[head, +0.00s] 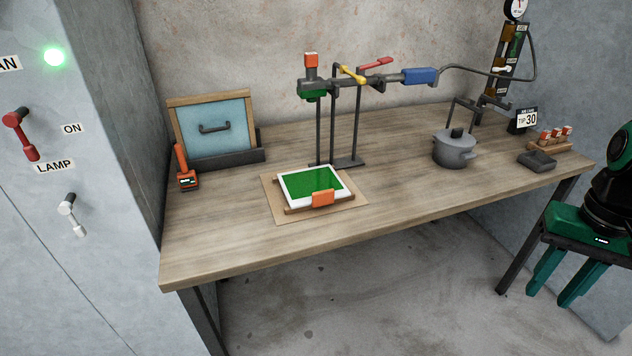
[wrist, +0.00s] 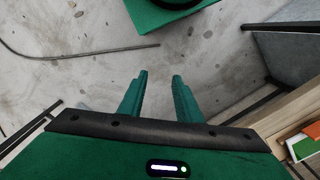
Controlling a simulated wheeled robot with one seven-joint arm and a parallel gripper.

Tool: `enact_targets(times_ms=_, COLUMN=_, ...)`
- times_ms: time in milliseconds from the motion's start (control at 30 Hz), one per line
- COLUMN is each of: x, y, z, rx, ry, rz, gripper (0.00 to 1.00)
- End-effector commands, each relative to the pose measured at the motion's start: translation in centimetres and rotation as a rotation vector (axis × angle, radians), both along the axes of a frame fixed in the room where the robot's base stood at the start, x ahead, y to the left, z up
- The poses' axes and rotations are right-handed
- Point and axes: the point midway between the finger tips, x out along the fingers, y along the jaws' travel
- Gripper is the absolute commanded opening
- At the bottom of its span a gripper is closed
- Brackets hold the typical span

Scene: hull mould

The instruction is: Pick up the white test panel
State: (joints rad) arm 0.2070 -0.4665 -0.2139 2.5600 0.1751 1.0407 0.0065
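The white test panel (head: 337,195) lies on the workbench in the head view, seen as a white border around a green face. It rests on a small wooden support (head: 290,210) on a tan mat, with an orange block (head: 323,198) at its front edge. Part of the panel also shows at the lower right of the wrist view (wrist: 301,146). My gripper (head: 548,298) is at the far right, off the bench's front right end and well away from the panel. Its two green fingers are apart and empty in the wrist view (wrist: 160,76).
A stand with a spray-like head (head: 313,92) and yellow and red levers rises behind the panel. A grey pot (head: 455,150) stands to the right. An orange handheld tool (head: 186,170) and a blue framed box (head: 215,128) are at left. The bench front (head: 430,225) is clear.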

Motion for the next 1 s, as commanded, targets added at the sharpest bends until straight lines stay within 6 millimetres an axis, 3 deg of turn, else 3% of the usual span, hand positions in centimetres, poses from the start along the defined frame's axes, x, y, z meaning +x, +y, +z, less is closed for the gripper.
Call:
enact_targets(times_ms=367, x=-0.7, y=0.2, z=0.5, rx=0.004, ry=-0.011, rz=0.035, gripper=0.31)
enact_targets(times_ms=467, x=0.9, y=0.8, z=0.2, rx=0.019, ry=0.0, rz=0.134, gripper=0.31)
enact_targets(times_ms=667, x=6.1, y=3.5, z=-1.5, rx=0.11, ry=0.013, rz=0.501, gripper=0.31)
enact_targets(times_ms=1000, x=13.9, y=11.1, z=-5.8, rx=0.416, ry=-0.107, rz=1.173, gripper=0.31)
